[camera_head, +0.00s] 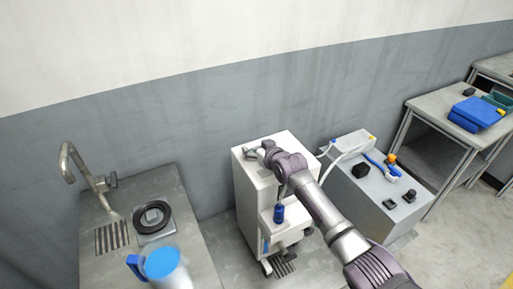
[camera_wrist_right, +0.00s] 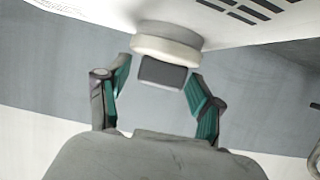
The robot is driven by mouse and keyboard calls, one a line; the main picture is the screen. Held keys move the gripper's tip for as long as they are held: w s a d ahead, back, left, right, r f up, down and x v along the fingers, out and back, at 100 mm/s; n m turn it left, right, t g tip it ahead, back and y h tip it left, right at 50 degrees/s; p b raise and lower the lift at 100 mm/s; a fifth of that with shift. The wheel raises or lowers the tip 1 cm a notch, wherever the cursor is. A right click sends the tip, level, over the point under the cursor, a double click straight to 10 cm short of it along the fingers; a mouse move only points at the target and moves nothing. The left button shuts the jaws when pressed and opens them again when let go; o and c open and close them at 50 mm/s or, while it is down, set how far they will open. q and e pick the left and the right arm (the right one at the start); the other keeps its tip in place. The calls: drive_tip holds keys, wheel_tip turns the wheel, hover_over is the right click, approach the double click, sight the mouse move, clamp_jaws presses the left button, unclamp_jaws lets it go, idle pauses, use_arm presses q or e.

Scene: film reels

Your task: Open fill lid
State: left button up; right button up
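The fill lid (camera_wrist_right: 166,42) is a pale round cap on the white machine (camera_head: 252,192), with a dark grey tab (camera_wrist_right: 162,73) sticking out from it. In the right wrist view, my right gripper (camera_wrist_right: 160,78) has its two green-padded fingers apart, one on each side of the tab. A gap shows on the left side; on the right the finger is very close, and I cannot tell whether it touches. In the head view my right gripper (camera_head: 266,148) is at the machine's top, and its hand largely hides the lid. My left gripper is not in view.
A steel counter with a sink tap (camera_head: 98,182), a round black-rimmed item (camera_head: 153,217) and a blue-topped jug (camera_head: 163,263) stands left. A grey cabinet (camera_head: 372,205) with small dark parts stands right. A table (camera_head: 440,104) with blue cloth (camera_head: 474,113) is further right.

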clamp_jaws()
